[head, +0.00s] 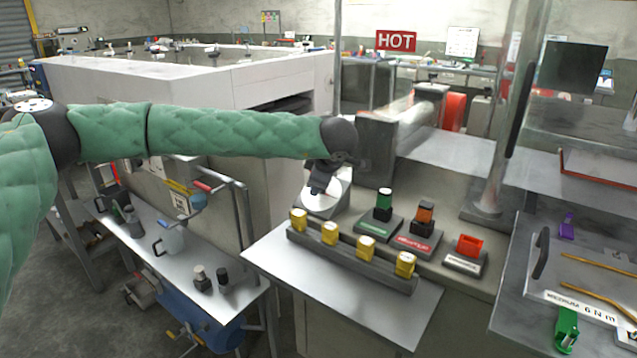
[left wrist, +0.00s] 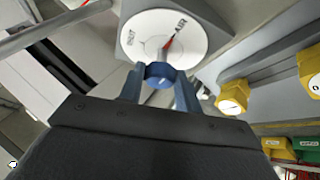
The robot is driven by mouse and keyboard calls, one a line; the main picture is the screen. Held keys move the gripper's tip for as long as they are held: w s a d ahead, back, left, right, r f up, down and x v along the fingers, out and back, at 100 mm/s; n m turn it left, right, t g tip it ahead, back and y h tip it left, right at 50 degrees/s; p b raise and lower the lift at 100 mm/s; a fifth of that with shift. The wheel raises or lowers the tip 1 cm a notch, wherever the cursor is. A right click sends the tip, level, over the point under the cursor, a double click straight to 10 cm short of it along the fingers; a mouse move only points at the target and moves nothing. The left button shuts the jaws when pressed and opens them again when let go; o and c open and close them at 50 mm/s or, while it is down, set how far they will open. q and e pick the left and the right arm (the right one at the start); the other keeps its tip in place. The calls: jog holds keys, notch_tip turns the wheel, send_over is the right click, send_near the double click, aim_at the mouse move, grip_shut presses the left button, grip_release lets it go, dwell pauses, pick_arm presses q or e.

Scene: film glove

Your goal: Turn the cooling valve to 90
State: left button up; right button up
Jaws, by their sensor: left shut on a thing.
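The cooling valve has a round white dial (left wrist: 150,38) with a red pointer and printed marks, on a grey slanted housing. In the left wrist view its blue knob (left wrist: 160,72) sits between the fingers of my left gripper (left wrist: 160,85), which is shut on it. The dial's numbers are too small to read surely. In the head view the dial (head: 322,198) is partly hidden behind my left gripper (head: 318,190), at the back left end of the bench. My right gripper is in neither view.
A rail (head: 350,262) with several yellow blocks stands just in front of the dial. Stands with a green-topped (head: 384,198), an orange (head: 425,212) and a red piece (head: 470,246) are to the right. A red HOT sign (head: 396,40) hangs behind. The metal bench front (head: 340,310) is clear.

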pick_arm(q)
jog(key=o, duration=1)
jog(key=shift+c, duration=0.2)
jog(key=v, duration=0.7)
jog(key=shift+s+r+b, duration=0.25)
jog(key=shift+r+b, duration=0.05)
jog(key=shift+b, duration=0.05)
